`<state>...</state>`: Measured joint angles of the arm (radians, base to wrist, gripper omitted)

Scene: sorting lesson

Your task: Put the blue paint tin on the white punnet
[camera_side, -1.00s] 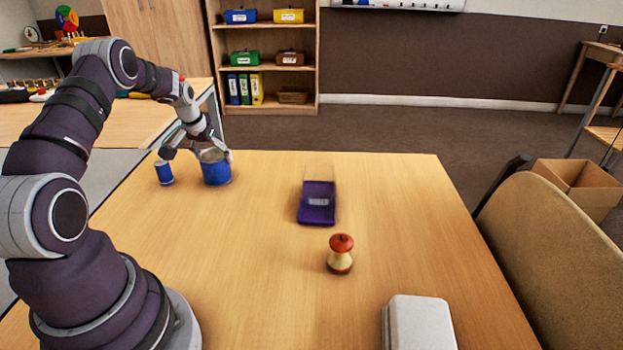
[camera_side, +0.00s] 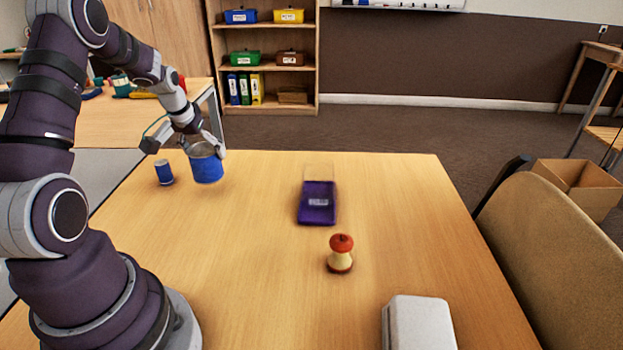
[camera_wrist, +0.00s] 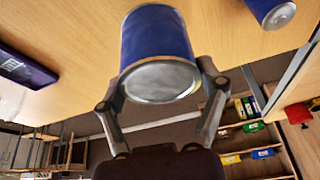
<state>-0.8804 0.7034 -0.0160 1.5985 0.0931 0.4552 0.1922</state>
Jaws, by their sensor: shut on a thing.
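The blue paint tin (camera_side: 207,168), a wide blue cylinder with a grey metal end, is at the far left of the table in the side view. My gripper (camera_side: 187,150) is shut on it from above, and the tin leans a little. In the wrist view the tin (camera_wrist: 157,45) sits between the two fingers of my gripper (camera_wrist: 162,92). Whether its base clears the table is hard to tell. A pale, box-like thing with rounded edges (camera_side: 418,322) at the front edge may be the white punnet; its opening does not show.
A smaller blue can (camera_side: 164,172) stands just left of the tin. A purple labelled box (camera_side: 317,204) with a pale see-through part behind it lies mid-table. An apple core (camera_side: 340,253) stands in front of it. The table between tin and purple box is clear.

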